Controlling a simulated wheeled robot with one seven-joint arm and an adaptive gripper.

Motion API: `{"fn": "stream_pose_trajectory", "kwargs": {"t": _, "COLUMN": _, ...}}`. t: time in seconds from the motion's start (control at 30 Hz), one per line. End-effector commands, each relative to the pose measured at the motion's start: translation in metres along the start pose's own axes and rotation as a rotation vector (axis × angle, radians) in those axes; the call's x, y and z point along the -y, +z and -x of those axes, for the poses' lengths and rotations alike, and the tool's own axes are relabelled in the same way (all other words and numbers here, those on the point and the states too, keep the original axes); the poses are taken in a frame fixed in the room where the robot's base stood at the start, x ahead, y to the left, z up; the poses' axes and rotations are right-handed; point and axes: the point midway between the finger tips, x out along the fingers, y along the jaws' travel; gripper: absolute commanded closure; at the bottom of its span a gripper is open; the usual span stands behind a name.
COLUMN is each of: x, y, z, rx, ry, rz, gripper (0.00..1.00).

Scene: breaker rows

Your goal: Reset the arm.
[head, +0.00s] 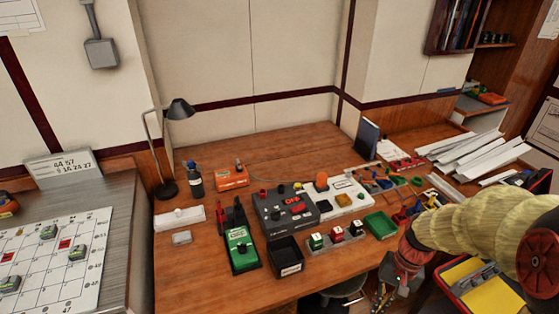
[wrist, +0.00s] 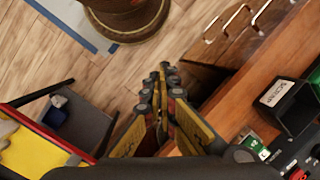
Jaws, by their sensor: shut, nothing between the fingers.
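My arm, in a beige sleeve, reaches in from the right edge of the head view. Its gripper (head: 380,298) hangs low in front of the desk's front edge, at the bottom right of the desk. In the wrist view my gripper (wrist: 166,72) points away over the wooden floor, its fingers closed together with nothing between them. It touches nothing that I can make out.
The wooden desk (head: 205,270) holds a dark control box (head: 275,225), a green meter (head: 241,250), a black bin (head: 286,258) and a green tray (head: 380,224). A red-rimmed yellow tray (head: 490,295) is beside my arm. The wrist view shows open floor (wrist: 60,60).

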Motion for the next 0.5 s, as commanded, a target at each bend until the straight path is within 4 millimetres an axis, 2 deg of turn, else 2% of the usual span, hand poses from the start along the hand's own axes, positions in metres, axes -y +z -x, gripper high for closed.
{"fn": "stream_pose_trajectory", "kwargs": {"t": 0.03, "x": 0.002, "y": 0.010, "z": 0.015, "rx": -0.038, "ry": 0.018, "rz": 0.038, "gripper": 1.00}}
{"fn": "stream_pose_trajectory", "kwargs": {"t": 0.1, "x": 0.003, "y": 0.023, "z": 0.031, "rx": -0.083, "ry": 0.043, "rz": 0.085, "gripper": 1.00}}
{"fn": "stream_pose_trajectory", "kwargs": {"t": 0.5, "x": 0.015, "y": 0.091, "z": 0.114, "rx": -0.386, "ry": 0.123, "rz": 0.314, "gripper": 1.00}}
